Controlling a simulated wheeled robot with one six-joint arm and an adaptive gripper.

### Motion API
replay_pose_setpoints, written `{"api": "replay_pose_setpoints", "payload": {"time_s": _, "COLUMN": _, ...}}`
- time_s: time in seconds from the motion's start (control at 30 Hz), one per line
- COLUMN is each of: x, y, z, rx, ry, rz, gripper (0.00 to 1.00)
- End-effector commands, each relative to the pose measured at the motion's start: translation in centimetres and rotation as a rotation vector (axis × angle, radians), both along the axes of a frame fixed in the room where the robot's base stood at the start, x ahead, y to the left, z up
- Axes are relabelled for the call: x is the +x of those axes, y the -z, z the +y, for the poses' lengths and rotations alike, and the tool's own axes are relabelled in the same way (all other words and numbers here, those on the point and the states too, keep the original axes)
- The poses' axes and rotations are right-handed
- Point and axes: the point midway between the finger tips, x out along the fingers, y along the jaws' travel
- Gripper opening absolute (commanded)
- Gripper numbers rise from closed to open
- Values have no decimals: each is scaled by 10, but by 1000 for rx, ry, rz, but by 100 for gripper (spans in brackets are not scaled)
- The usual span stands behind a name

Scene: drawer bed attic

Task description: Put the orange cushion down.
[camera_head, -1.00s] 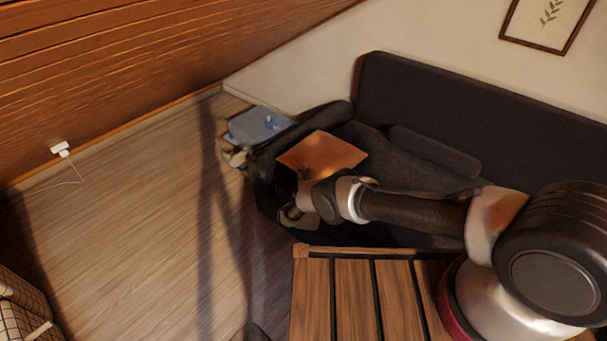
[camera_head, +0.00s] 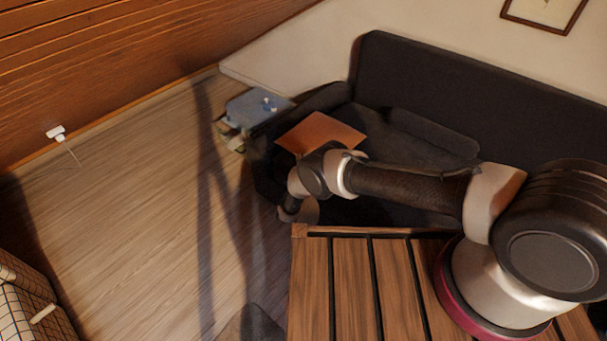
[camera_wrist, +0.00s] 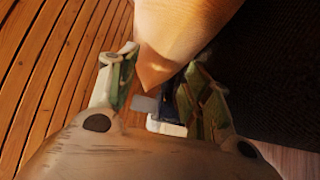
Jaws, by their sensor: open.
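The orange cushion (camera_head: 320,133) lies at the left end of the dark sofa (camera_head: 450,90), by its armrest. In the wrist view the orange cushion (camera_wrist: 185,35) fills the top middle, with one corner pointing towards the space between my fingers. My gripper (camera_wrist: 160,90) is open, its two fingers apart on either side of that corner. I cannot tell whether either finger touches the cushion. In the head view my wrist is just in front of the cushion, and the fingertips cannot be made out.
A slatted wooden table (camera_head: 350,290) stands in front of the sofa, close below my arm. A small stand with a blue-grey top (camera_head: 257,106) is beyond the sofa's left end. A checked basket (camera_head: 25,310) is at lower left.

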Motion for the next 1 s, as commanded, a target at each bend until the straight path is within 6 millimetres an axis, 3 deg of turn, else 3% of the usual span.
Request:
{"api": "replay_pose_setpoints", "payload": {"time_s": 0.13, "x": -33, "y": 0, "z": -3, "rx": -3, "ry": -2, "rz": 1, "gripper": 50}}
{"api": "replay_pose_setpoints", "payload": {"time_s": 0.33, "x": -58, "y": 0, "z": -6, "rx": 0, "ry": -1, "rz": 0, "gripper": 50}}
{"api": "replay_pose_setpoints", "payload": {"time_s": 1.0, "x": -63, "y": 0, "z": -7, "rx": 0, "ry": 0, "rz": -1, "gripper": 50}}
